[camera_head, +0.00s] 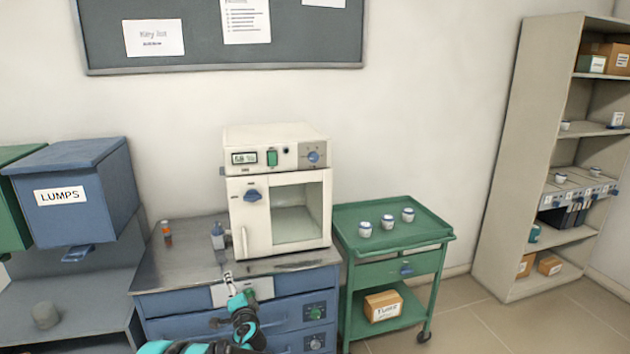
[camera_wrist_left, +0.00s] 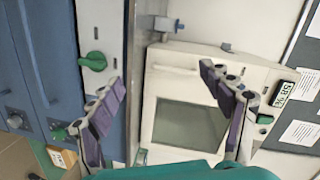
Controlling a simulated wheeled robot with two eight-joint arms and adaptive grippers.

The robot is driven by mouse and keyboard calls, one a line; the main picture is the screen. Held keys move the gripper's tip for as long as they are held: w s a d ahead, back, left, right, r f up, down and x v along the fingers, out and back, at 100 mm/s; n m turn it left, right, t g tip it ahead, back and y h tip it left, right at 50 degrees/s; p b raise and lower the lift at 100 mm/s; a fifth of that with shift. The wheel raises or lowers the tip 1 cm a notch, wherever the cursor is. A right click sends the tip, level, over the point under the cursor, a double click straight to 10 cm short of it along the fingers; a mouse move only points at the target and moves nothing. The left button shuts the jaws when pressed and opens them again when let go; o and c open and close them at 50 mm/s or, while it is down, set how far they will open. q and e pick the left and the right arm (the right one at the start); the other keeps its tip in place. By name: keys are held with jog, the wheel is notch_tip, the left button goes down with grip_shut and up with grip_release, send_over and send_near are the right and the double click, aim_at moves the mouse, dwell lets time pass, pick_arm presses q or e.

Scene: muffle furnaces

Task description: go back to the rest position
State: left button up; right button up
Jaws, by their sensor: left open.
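My left gripper (camera_head: 231,283) is in the lower middle of the head view, in front of the steel bench's blue drawer front. Its fingers are spread and nothing shows between them in the left wrist view (camera_wrist_left: 160,78). The white muffle furnace (camera_head: 260,205) stands on the bench beyond the gripper, with its door closed. In the left wrist view the furnace (camera_wrist_left: 158,88) appears turned on its side behind the fingers. My right gripper is not in view.
A green cart (camera_head: 425,232) with several small jars stands to the right. A blue LUMPS bin (camera_head: 95,215) is at left, a shelf (camera_head: 510,180) at far right.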

pick_arm(q)
jog(key=s+r+n+g+h, duration=0.1)
jog(key=s+r+n+g, duration=0.3)
jog(key=s, duration=0.6)
jog(key=s+r+n, duration=0.2)
jog(key=s+r, duration=0.3)
jog(key=s, duration=0.5)
jog(key=s+d+f+n+g+h, duration=0.2)
jog(key=s+d+f, duration=0.1)
jog(key=s, duration=0.9)
jog(key=s+d+f+n+g+h, duration=0.1)
jog(key=s+d, duration=0.4)
jog(key=s, duration=0.7)
jog(key=shift+s+f+n+g+h, duration=0.2)
jog(key=shift+f+n+g+h, duration=0.25)
jog(key=shift+f+h, duration=0.6)
jog(key=shift+r, duration=0.15)
